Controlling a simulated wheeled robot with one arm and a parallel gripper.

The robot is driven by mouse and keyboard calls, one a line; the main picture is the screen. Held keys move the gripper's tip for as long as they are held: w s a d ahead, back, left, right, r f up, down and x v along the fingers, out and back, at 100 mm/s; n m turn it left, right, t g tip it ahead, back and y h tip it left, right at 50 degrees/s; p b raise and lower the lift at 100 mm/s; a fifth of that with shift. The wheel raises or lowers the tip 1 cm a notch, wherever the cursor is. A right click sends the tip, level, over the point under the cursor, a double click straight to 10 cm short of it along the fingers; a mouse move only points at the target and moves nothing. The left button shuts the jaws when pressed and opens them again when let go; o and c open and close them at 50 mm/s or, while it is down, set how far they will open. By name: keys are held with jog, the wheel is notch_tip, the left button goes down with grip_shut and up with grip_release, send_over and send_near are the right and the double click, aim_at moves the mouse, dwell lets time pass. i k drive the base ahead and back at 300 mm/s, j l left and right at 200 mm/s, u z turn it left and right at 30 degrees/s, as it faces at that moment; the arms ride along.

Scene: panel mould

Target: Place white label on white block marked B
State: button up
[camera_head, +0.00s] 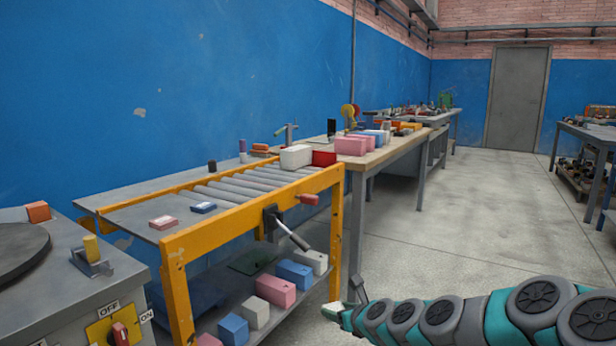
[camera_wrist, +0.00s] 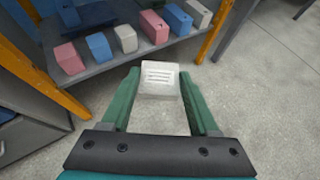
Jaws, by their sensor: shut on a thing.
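My gripper (camera_wrist: 157,92) is shut on a white label (camera_wrist: 159,78), a square plate with dark lines on its face, held between the green fingertips. In the head view my gripper (camera_head: 347,305) is at the lower middle, in front of the lower shelf's right end, with the label (camera_head: 331,311) at its tip. White blocks stand on the lower shelf, one in the middle (camera_head: 255,311) and one at the right end (camera_head: 311,261); the wrist view shows both (camera_wrist: 126,38) (camera_wrist: 199,13). Another white block (camera_head: 295,157) is on the rollers. I cannot read a B on any.
Pink (camera_head: 275,289) and blue (camera_head: 294,274) blocks share the lower shelf. A yellow frame post (camera_head: 336,240) and a dark lever (camera_head: 290,230) stand near it. Red (camera_head: 163,222) and blue (camera_head: 203,208) flat labels lie on the table top. Floor to the right is clear.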

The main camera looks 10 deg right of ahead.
aim_at(296, 148)
jog(key=i+l, duration=0.55)
jog(key=i, duration=0.2)
jog(key=i+l, duration=0.6)
jog(key=i, duration=0.1)
